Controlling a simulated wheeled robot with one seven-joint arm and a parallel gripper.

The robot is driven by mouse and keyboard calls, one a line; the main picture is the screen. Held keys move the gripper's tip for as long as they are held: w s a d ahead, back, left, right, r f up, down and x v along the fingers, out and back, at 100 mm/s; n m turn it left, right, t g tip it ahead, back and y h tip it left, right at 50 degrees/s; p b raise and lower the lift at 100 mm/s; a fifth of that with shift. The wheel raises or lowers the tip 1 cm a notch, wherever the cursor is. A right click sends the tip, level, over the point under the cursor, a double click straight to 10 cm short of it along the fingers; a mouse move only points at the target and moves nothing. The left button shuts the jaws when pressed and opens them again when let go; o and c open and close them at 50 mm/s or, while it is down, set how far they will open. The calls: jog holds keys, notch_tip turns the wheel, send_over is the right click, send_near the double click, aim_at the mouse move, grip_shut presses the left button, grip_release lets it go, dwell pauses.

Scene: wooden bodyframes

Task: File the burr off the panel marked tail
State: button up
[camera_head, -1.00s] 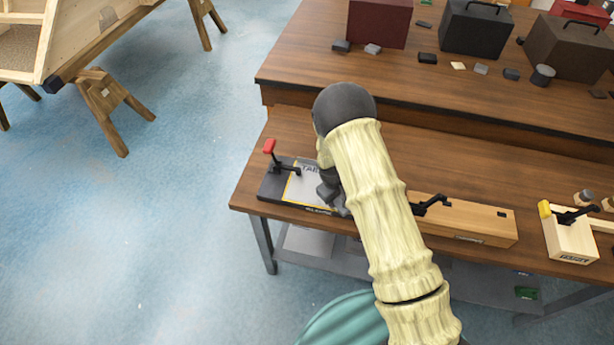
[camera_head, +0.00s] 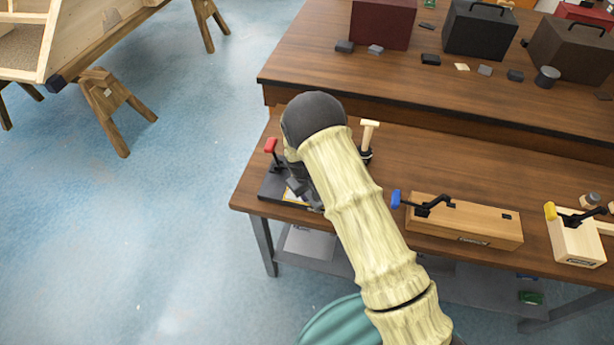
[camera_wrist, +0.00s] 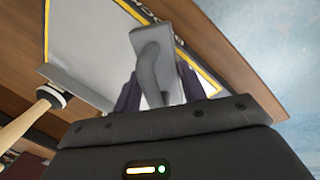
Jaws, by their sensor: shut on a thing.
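My gripper (camera_head: 301,188) is over the dark fixture (camera_head: 268,190) at the left end of the bench, partly hidden by my arm. In the wrist view, my gripper (camera_wrist: 158,92) is shut on a grey tool (camera_wrist: 152,58) with a blocky end. The grey panel (camera_wrist: 90,55) lies behind the tool, inside a yellow border. I cannot tell whether the tool touches it. Its lettering is cut off now. A red-handled clamp (camera_head: 271,147) stands at the fixture's left. I cannot make out the burr.
A pale-handled upright piece (camera_head: 369,138) stands just right of my arm; its handle also shows in the wrist view (camera_wrist: 18,128). A wooden block with a blue-handled clamp (camera_head: 460,222) and a yellow-handled one (camera_head: 577,242) stand further right. Cases (camera_head: 477,30) stand on the raised back shelf.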

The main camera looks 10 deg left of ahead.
notch_tip(320, 180, up, 4)
jog(key=shift+r+p, duration=0.1)
jog(key=shift+p, duration=0.95)
jog(key=shift+w+r+p, duration=0.2)
jog(key=shift+r+p, duration=0.25)
jog(key=shift+r, duration=0.15)
jog(key=shift+s+a+r+p, duration=0.1)
jog(key=shift+r+p, duration=0.1)
jog(key=shift+r, duration=0.2)
jog(key=shift+s+a+r+p, duration=0.1)
jog(key=shift+r+p, duration=0.05)
jog(key=shift+r, duration=0.2)
jog(key=shift+d+r+p, duration=0.2)
jog(key=shift+r+p, duration=0.1)
jog(key=shift+r, duration=0.3)
